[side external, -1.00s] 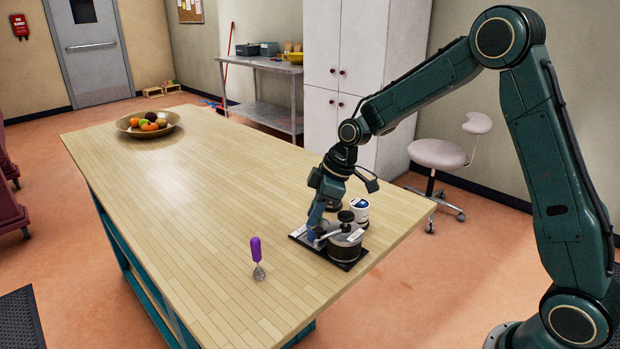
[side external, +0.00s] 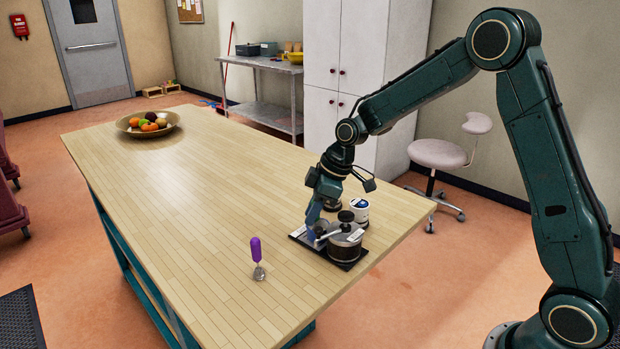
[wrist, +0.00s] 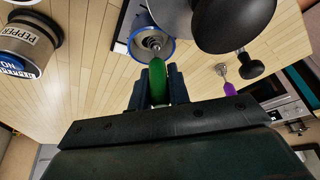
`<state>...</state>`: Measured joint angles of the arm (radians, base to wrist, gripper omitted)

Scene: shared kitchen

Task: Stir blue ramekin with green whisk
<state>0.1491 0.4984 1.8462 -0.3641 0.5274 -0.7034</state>
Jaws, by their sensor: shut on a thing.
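My gripper (wrist: 157,78) is shut on the green whisk (wrist: 157,88), with its handle between the fingers. In the wrist view the whisk's metal end reaches into the blue ramekin (wrist: 170,50), which shows as a blue ring around it. Whether the whisk touches the bottom cannot be seen. In the side view my gripper (side external: 314,218) points down over the left part of a dark tray (side external: 349,265). The ramekin there is mostly hidden behind my gripper and its neighbours.
The table's left is clear up to a fruit bowl (side external: 128,131).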

